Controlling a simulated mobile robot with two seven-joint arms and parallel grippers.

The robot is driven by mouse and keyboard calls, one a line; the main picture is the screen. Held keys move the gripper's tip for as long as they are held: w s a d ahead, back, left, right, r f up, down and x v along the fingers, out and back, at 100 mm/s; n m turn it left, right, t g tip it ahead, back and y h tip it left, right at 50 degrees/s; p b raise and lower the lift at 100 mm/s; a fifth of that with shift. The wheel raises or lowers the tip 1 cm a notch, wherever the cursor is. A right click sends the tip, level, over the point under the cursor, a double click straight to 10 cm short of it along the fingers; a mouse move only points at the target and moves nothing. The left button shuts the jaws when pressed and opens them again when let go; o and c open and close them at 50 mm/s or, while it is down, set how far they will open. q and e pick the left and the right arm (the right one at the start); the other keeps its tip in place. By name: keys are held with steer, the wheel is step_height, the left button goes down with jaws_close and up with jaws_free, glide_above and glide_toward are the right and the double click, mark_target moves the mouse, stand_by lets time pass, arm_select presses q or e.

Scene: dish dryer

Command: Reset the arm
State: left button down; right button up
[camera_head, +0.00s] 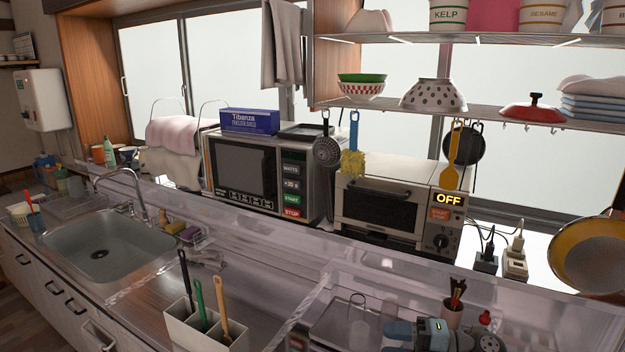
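A blue-grey and dark mechanical part (432,335) shows at the bottom edge, right of centre, low over the counter near a small metal tray (335,325). It looks like part of my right arm or gripper, cut off by the picture's edge. I cannot make out its fingers or anything held in them. My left arm and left gripper do not show.
A sink (105,245) with a faucet (140,205) is at left. A white utensil holder (185,328) stands at the front. A microwave (255,172) and a toaster oven (390,215) stand behind. A frying pan (592,255) is at far right; shelves hang above.

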steer(key=s+d+f+m+t+h+p, duration=0.2)
steer(key=s+f+m+t+h, duration=0.1)
steer(key=s+f+m+h, duration=0.4)
steer(key=s+d+f+m+t+h+p, duration=0.2)
steer(key=s+f+m+h, duration=0.5)
steer(key=s+f+m, duration=0.6)
steer(key=s+m+t+p, duration=0.1)
steer(key=s+m, duration=0.3)
steer(key=m, duration=0.4)
steer(key=shift+d+m+t, duration=0.25)
steer(key=shift+m+t, duration=0.05)
steer(key=shift+t, duration=0.2)
steer(key=shift+s, duration=0.1)
